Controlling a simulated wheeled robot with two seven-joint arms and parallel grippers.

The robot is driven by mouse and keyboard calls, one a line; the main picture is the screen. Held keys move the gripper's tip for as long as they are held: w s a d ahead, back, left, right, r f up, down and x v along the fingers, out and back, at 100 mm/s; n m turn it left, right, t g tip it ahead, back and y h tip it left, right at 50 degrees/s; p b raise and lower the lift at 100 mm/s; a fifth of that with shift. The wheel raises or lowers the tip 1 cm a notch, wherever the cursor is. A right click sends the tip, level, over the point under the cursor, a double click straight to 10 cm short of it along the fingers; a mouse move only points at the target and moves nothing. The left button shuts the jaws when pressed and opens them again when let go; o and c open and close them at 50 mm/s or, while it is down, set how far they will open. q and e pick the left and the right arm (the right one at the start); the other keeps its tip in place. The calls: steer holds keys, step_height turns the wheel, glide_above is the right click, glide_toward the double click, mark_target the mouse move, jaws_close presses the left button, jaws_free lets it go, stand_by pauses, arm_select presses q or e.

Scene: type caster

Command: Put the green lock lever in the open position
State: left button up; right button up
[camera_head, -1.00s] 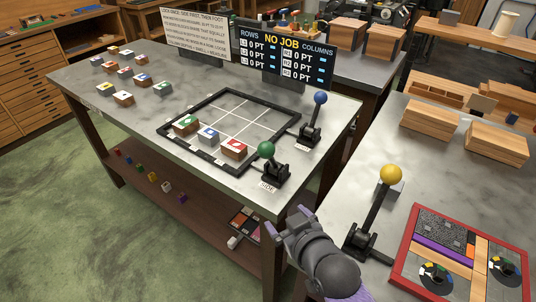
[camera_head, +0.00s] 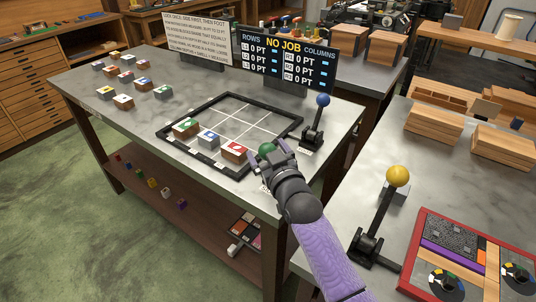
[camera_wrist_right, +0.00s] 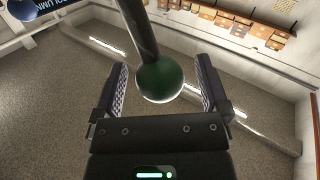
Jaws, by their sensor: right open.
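The green lock lever's ball knob (camera_head: 266,150) shows at the front right corner of the black frame on the table. My right gripper (camera_head: 268,158) is at this knob and hides most of the lever's shaft and base. In the right wrist view the green knob (camera_wrist_right: 160,82) hangs from its dark shaft between the two spread fingers of my right gripper (camera_wrist_right: 160,92). There is a gap on both sides, so the fingers are open around it. My left gripper is not in view.
A blue-knobbed lever (camera_head: 322,101) stands behind at the frame's right side. A yellow-knobbed lever (camera_head: 397,176) stands on the right table. Three blocks, including a red-topped one (camera_head: 235,151), sit in the frame's front row (camera_head: 205,155). A sign and scoreboard (camera_head: 287,57) stand behind.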

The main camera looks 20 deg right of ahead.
steer(key=shift+c, duration=0.4)
jaws_close()
